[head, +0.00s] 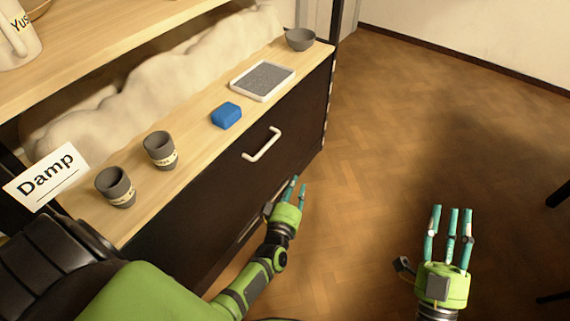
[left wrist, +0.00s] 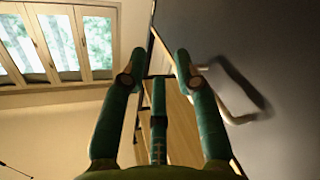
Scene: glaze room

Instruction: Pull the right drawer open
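The dark drawer front (head: 290,125) is below the wooden worktop and carries a white bar handle (head: 262,144). It looks shut, flush with the cabinet. My left gripper (head: 297,184) is in front of the cabinet, lower and slightly right of that handle, apart from it. Its fingers are spread and empty. In the left wrist view, the gripper (left wrist: 158,75) is open, with a pale handle (left wrist: 235,95) on the dark panel to the right of its fingers. My right gripper (head: 453,210) is open and empty over the floor, far from the cabinet.
On the worktop (head: 190,150) stand two dark cups (head: 160,150) (head: 116,187), a blue block (head: 227,115), a white-rimmed tray (head: 262,81) and a grey bowl (head: 300,39). A "Damp" sign (head: 46,176) is at left.

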